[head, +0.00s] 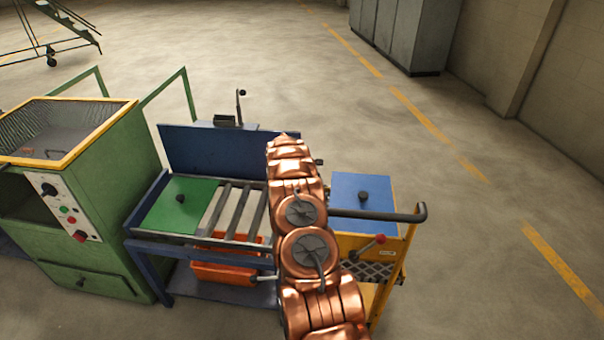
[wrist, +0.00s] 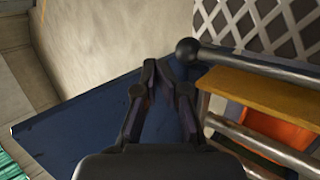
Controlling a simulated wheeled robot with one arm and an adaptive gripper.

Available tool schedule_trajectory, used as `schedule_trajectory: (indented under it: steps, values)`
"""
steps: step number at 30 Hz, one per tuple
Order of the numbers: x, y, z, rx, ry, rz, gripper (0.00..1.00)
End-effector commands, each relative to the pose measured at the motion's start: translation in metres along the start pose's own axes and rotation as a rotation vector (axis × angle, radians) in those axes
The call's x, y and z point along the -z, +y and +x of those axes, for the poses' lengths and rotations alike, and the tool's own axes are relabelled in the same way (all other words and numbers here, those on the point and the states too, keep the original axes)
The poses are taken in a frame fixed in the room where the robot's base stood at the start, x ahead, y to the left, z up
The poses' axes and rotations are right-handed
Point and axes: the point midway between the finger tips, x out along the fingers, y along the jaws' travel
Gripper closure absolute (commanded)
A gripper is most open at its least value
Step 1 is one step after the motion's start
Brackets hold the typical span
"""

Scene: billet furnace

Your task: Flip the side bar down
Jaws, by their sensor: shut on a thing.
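My gripper (wrist: 160,68) shows in the wrist view with its dark fingers drawn together at the tips. It is shut at the ball end of a grey bar, which I take for the side bar (wrist: 250,63). The bar runs right from its dark round knob (wrist: 188,47), right beside the fingertips. The exact contact is hard to see. In the head view my copper arm hides the gripper and most of this area. The blue roller table (head: 146,245) stands left of the arm, with a blue panel (head: 215,150) upright along its far side.
A yellow cart (head: 399,262) with a blue top plate (head: 363,194), a dark handle and a red-knobbed lever (head: 366,245) stands right of my arm. A green furnace (head: 110,190) stands left. An orange bin (head: 222,271) sits under the table. The floor to the right is clear.

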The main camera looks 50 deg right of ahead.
Motion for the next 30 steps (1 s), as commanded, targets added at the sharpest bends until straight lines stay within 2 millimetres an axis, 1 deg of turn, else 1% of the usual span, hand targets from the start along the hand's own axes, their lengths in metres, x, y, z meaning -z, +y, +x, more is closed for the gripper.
schedule_trajectory:
  steps: [1,18,24,30]
  values:
    - [0.001,0.005,-0.006,-0.004,0.002,0.001,1.0]
    - [0.003,0.052,-0.072,-0.008,0.003,0.001,1.0]
    - [0.004,0.06,-0.084,-0.008,0.004,0.0,1.0]
    - [0.004,0.062,-0.086,-0.007,0.004,0.0,1.0]
